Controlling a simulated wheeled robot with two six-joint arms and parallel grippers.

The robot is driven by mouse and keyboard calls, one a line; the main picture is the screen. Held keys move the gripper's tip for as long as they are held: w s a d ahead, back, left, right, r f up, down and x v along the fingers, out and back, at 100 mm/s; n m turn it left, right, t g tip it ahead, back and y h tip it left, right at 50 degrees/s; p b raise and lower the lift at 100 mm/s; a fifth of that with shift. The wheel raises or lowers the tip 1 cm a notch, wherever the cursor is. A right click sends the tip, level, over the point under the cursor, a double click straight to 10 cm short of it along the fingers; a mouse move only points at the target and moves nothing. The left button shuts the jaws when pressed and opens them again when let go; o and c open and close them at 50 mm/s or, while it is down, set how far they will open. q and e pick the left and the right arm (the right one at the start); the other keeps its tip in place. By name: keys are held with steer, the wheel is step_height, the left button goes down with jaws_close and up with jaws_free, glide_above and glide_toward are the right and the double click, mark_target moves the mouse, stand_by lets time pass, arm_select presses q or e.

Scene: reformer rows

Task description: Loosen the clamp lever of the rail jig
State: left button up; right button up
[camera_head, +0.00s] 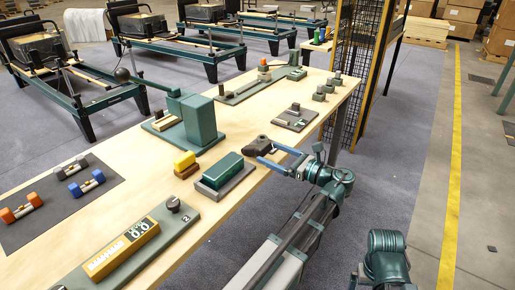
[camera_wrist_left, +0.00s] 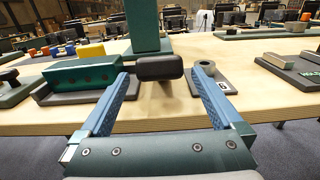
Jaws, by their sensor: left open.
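A dark clamp lever (camera_head: 257,143) stands near the table's right edge, beside a teal block on a grey base. In the left wrist view its blunt black end (camera_wrist_left: 158,67) lies between the fingertips, with a gap on both sides. Beside it is a small grey plate with a round grey boss (camera_wrist_left: 207,68); how lever and plate join is hidden. My left gripper (camera_head: 266,151) is open, its blue fingers reaching in from the table edge; in the wrist view the fingers (camera_wrist_left: 158,75) straddle the lever's end. My right gripper is out of view.
The teal block (camera_head: 222,169) stands close left of the left gripper, with a tall teal machine (camera_head: 200,120) behind. A yellow gauge (camera_head: 122,247) lies on a plate in front. More fixtures (camera_head: 296,117) stand further along. Bare wood (camera_head: 140,186) lies left of the block.

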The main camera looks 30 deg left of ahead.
mark_target(255, 150)
arm_select(q)
steer(key=shift+w+a, duration=0.15)
steer(key=shift+a, duration=1.4)
steer(key=shift+w+a, duration=0.1)
steer(key=shift+a, duration=1.45)
jaws_close()
